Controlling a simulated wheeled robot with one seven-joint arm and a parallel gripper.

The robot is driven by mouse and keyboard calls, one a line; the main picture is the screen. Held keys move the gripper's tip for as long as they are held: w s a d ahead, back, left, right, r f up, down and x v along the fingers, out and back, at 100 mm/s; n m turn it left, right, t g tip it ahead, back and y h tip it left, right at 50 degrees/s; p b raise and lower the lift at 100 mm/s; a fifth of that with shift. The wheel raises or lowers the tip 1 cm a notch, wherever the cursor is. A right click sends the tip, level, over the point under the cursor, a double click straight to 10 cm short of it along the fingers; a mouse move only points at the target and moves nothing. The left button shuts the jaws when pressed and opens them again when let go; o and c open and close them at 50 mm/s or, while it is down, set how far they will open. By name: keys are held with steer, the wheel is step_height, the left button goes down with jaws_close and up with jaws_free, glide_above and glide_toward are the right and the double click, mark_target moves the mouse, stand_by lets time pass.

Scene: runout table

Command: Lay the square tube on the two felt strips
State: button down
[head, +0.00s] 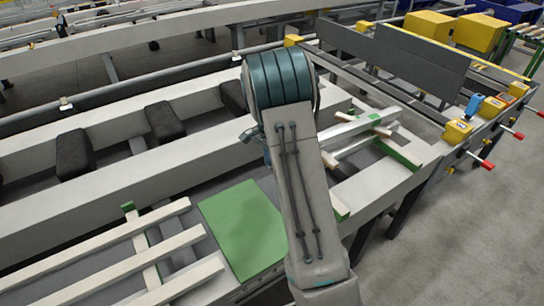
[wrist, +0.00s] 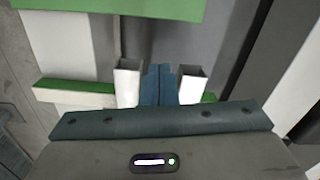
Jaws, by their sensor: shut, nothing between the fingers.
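In the head view a pale square tube (head: 362,129) lies on the right of the table, among cream bars. My arm hides the gripper there. In the wrist view my gripper (wrist: 158,82) is shut, its blue fingers together and empty.
A green pad (head: 243,228) lies on the table left of my arm. Several cream bars (head: 110,262) lie at lower left. Dark blocks (head: 74,153) sit along the far channel. A grey upright plate (head: 420,60) and yellow blocks (head: 457,132) stand at right.

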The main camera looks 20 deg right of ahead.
step_height(320, 180, up, 10)
steer(key=s+a+b, duration=0.1)
steer(key=a, duration=0.1)
steer(key=s+a+r+n+t, duration=0.1)
steer(key=s+a+r+n, duration=0.25)
steer(key=s, duration=0.35)
steer(key=s+a+r+n+t, duration=0.15)
steer(key=s+r+n, duration=0.25)
steer(key=s, duration=0.4)
steer(key=s+a+n, duration=0.2)
steer(key=s+n, duration=0.1)
steer(key=s, duration=0.4)
steer(key=s+a+f+n, duration=0.1)
steer(key=s+n, duration=0.2)
steer(key=s, duration=0.4)
steer(key=shift+s+a+f, duration=0.2)
steer(key=shift+s+a, duration=0.05)
steer(key=shift+a, duration=0.1)
steer(key=shift+t, duration=0.25)
